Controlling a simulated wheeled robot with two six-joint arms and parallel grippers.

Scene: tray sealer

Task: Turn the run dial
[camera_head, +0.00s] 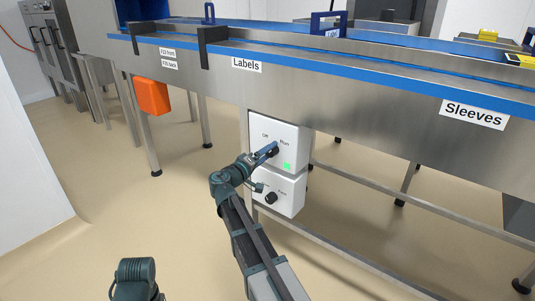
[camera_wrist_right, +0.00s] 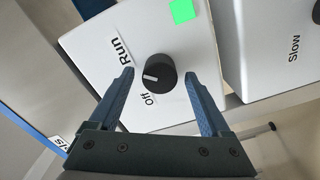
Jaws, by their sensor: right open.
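The run dial (camera_wrist_right: 160,74) is a round black knob with a white mark, on a white box (camera_head: 290,132) under the conveyor frame. The box reads Off and Run and has a bright green square (camera_head: 287,166). In the right wrist view the white mark points left, between the words Run and Off. My right gripper (camera_wrist_right: 158,76) is open, with one finger on each side of the dial and a visible gap at the left finger. In the head view the right gripper (camera_head: 270,151) partly covers the dial.
A second white box (camera_head: 290,196) with a black knob (camera_head: 271,197) sits just below; the word Slow shows in the wrist view. A steel conveyor (camera_head: 350,95) with blue edging runs above. An orange box (camera_head: 151,96) hangs at left. Steel legs and a low rail stand nearby.

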